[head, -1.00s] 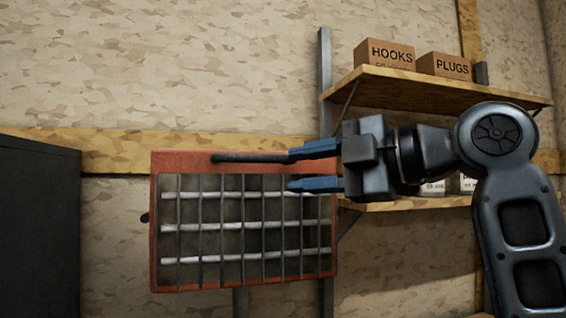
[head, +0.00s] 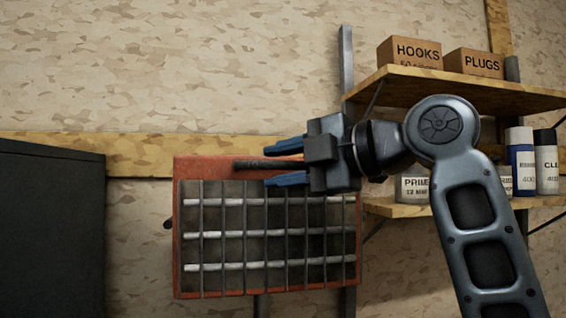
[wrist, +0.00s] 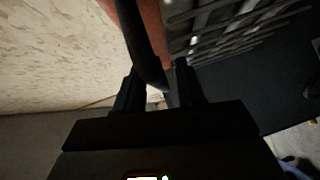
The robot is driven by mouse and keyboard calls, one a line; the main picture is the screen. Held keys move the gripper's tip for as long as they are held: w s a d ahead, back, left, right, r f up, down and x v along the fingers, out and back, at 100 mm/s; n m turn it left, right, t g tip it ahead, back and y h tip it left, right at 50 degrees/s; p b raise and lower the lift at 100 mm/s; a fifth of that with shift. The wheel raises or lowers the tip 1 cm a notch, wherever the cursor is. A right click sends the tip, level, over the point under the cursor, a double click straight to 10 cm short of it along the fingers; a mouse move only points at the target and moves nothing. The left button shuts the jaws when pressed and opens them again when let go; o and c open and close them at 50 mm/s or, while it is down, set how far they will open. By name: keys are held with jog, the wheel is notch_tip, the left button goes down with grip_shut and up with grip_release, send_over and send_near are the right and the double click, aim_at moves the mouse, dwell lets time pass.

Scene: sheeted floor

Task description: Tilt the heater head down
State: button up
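The heater head (head: 180,225) is a red-orange box with a dark wire grille over pale bars, facing me in the head view.
A wooden shelf (head: 440,86) with boxes marked HOOKS (head: 409,53) and PLUGS (head: 473,63) stands at the upper right. A lower shelf (head: 400,209) holds cans and bottles. A dark cabinet (head: 50,235) stands at the left. The wall is close behind the heater.

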grip_shut()
dwell(0.3)
dwell(0.3)
